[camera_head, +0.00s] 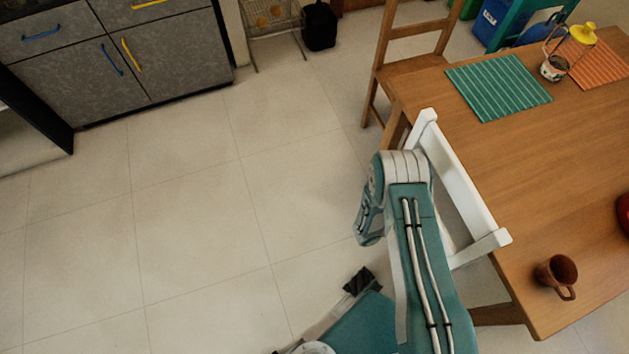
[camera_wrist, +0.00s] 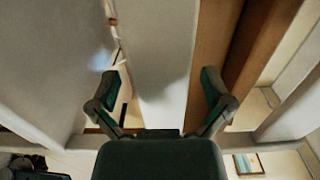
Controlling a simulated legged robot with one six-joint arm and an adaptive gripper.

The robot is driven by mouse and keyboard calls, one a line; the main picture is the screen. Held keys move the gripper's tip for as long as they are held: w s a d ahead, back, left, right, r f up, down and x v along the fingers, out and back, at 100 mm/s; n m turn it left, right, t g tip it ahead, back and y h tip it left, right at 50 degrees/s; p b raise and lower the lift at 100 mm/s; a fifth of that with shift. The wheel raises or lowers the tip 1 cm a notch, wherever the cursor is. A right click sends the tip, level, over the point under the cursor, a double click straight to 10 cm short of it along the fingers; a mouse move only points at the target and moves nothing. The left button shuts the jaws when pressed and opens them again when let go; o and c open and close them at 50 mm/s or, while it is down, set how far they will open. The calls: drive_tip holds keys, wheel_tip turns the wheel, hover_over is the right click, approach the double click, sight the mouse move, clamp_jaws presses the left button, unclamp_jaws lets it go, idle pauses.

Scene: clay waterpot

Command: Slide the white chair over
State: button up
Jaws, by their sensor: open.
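The white chair (camera_head: 462,192) stands at the left edge of the wooden table, its backrest partly in front of the tabletop. My teal arm covers much of its left side and lower part in the head view. In the wrist view my gripper (camera_wrist: 162,80) is open, with its two fingers spread apart. A broad white board (camera_wrist: 165,45), which looks like part of the white chair, spans the gap between the fingers. I cannot tell whether either finger touches it. In the head view my gripper's fingertips cannot be made out clearly.
The wooden table (camera_head: 540,160) carries a brown mug (camera_head: 556,275), a green placemat (camera_head: 498,86) and a yellow-topped jar holder (camera_head: 568,55). A wooden chair (camera_head: 412,50) stands behind the white one. Grey cabinets (camera_head: 115,60) are at upper left. The tiled floor (camera_head: 180,220) between is clear.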

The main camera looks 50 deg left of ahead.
drive_tip(key=v, duration=0.9)
